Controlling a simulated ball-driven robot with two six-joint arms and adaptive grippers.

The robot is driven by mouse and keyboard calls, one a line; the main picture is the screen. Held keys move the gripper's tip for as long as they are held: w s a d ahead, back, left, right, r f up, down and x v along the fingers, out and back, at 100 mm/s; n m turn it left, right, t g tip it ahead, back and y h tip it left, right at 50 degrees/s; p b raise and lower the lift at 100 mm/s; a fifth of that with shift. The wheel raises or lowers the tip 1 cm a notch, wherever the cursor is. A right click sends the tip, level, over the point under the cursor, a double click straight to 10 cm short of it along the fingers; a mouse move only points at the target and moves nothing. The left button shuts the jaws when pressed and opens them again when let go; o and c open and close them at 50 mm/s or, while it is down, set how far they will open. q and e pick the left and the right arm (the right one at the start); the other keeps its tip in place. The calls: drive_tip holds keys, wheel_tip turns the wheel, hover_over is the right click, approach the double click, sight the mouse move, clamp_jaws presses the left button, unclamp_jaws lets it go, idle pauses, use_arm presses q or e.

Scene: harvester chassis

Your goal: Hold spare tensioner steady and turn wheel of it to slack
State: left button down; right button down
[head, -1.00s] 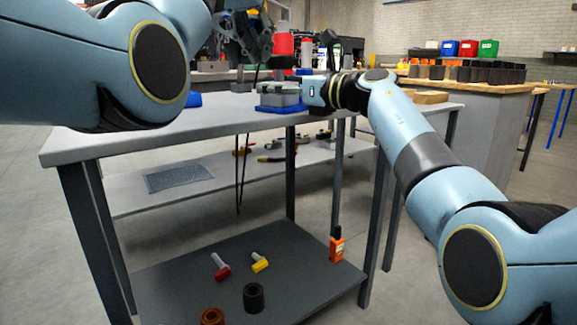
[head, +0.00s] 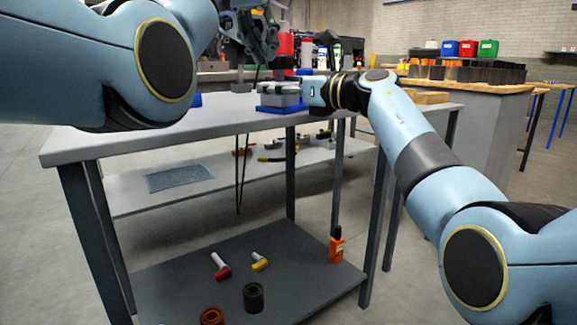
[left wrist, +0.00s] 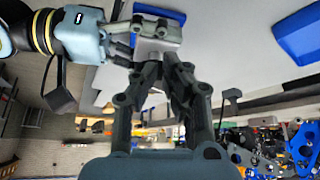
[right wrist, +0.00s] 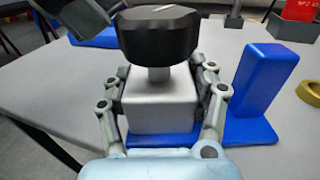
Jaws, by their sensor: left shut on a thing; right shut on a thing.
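The spare tensioner has a silver block body (right wrist: 160,98), a black faceted wheel (right wrist: 158,35) on top and a blue base (right wrist: 165,138). It stands upright on the grey table (head: 120,142). My right gripper (right wrist: 160,112) is shut on the body, one finger on each side. My left gripper (left wrist: 163,72) is at the wheel from the far side and is shut on it; its fingertips are partly hidden. In the head view the left gripper (head: 255,45) is just above and left of the tensioner body (head: 281,88).
A blue upright block (right wrist: 258,80) and a yellow ring (right wrist: 308,92) are close to the tensioner. A red box (right wrist: 292,20) is farther back. The table's front left is clear. Loose parts lie on the lower shelf (head: 190,270).

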use_arm(q)
drive_tip(key=shift+s+d+f, duration=0.15)
drive_tip(key=shift+s+d, duration=0.05)
drive_tip(key=shift+d, duration=0.3)
drive_tip(key=shift+s+d+f, duration=0.1)
drive_tip(key=shift+s+d, duration=0.05)
drive_tip(key=shift+d, duration=0.35)
use_arm(e)
drive_tip(key=shift+s+a, duration=0.1)
use_arm(q)
drive_tip(key=shift+s, duration=0.15)
wheel_tip(320, 180, up, 6)
drive_tip(key=shift+s+a+r, duration=0.15)
drive_tip(key=shift+a, duration=0.1)
use_arm(e)
drive_tip(key=shift+c, duration=1.5)
unclamp_jaws()
